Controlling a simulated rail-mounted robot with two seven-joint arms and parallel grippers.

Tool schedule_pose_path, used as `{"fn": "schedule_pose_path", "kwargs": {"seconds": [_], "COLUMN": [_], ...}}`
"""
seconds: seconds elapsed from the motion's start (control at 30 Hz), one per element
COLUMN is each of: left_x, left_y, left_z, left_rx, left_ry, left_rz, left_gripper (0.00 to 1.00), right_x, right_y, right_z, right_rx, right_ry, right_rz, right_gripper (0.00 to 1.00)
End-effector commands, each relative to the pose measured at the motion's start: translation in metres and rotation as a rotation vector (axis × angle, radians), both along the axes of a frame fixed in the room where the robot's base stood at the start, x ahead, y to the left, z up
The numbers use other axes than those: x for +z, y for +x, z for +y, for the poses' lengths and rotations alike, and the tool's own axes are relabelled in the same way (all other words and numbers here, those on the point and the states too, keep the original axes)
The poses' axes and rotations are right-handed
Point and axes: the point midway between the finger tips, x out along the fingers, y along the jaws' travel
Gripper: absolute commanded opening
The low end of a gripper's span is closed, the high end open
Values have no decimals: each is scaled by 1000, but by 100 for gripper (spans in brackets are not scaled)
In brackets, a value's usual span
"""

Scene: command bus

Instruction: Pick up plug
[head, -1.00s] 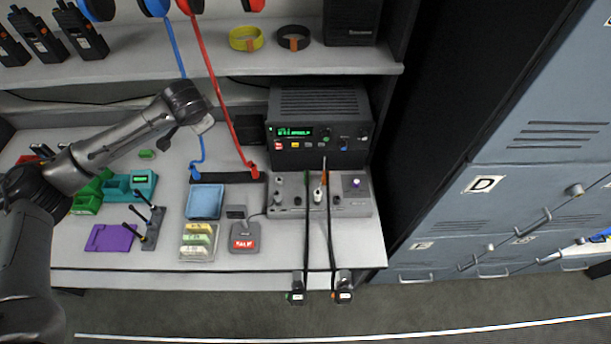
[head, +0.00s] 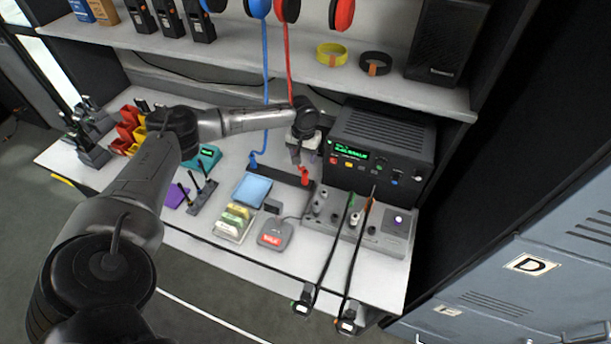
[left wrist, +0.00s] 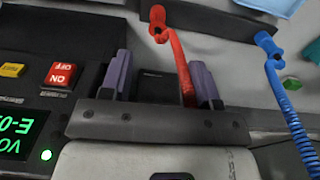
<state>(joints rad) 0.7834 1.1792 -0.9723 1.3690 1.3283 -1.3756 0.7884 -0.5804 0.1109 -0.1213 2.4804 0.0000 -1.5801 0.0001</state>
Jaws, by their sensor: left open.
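A red plug (head: 304,176) on a red coiled cord rests on the dark strip at the back of the table. It also shows in the left wrist view (left wrist: 158,20). A blue plug (head: 252,160) on a blue cord rests on the same strip to its left, also in the left wrist view (left wrist: 268,44). My left gripper (head: 295,157) is open and empty just above the red plug. In the left wrist view its purple fingertips (left wrist: 162,72) are spread, and the red cord runs past the right fingertip. My right gripper is out of view.
The black radio (head: 381,150) stands close to the right of my left gripper. The grey jack panel (head: 385,238) lies in front of it, with two dark cables hanging over the table edge. A blue tray (head: 253,190) lies in front of the strip. A shelf (head: 400,85) overhangs the back.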

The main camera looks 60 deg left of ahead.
Motion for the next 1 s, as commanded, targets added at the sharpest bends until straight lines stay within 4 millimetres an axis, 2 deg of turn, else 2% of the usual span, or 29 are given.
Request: {"fn": "schedule_pose_path", "kwargs": {"seconds": [0.03, 0.2, 0.57, 0.8, 1.0], "left_x": [-11, -36, -59, -90, -104], "left_y": [0, 0, 1, 4, 3], "left_z": [0, 0, 0, 0, 1], "left_rx": [0, -1, -3, -2, -3], "left_ry": [0, -1, 1, 0, 1], "left_rz": [2, 1, 1, 1, 1], "left_gripper": [56, 56, 56, 56, 56], "right_x": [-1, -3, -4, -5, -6], "right_y": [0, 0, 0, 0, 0], "right_z": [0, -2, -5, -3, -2], "right_rx": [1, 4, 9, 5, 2], "right_ry": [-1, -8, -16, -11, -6], "right_rz": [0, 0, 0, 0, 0], "right_gripper": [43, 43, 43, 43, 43]}}
